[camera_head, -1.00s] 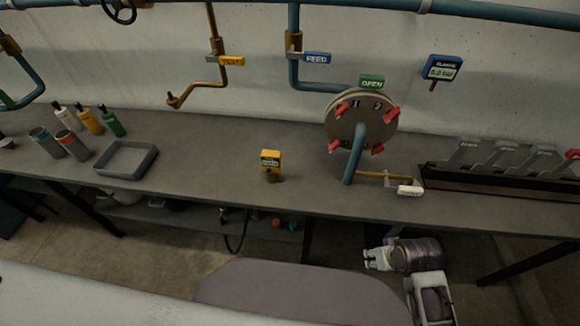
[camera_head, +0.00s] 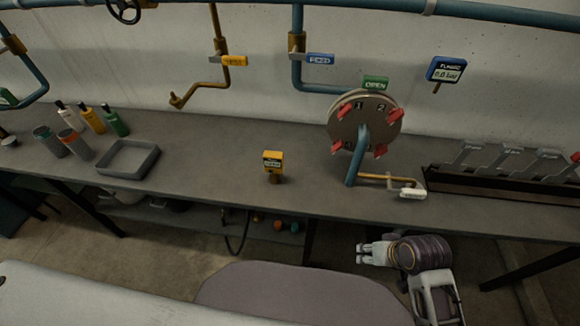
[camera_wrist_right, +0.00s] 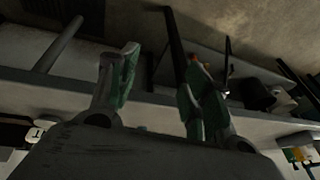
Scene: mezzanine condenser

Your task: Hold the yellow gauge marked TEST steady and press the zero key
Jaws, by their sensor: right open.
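The yellow gauge (camera_head: 273,161) stands upright on a small dark base on the grey bench, near the front edge at mid-view. Its face has a small display, but the marking and the zero key are too small to read. My right gripper (camera_head: 362,253) is open and empty, in front of the bench and below its top, to the right of the gauge and apart from it. In the right wrist view my fingers (camera_wrist_right: 160,95) are spread with nothing between them. My left gripper is not in view.
A round plate (camera_head: 364,124) with red levers and a blue pipe stands right of the gauge. A grey tray (camera_head: 128,160) and several bottles (camera_head: 93,118) are at the left. A lever rack (camera_head: 500,183) is at the right. Bench around the gauge is clear.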

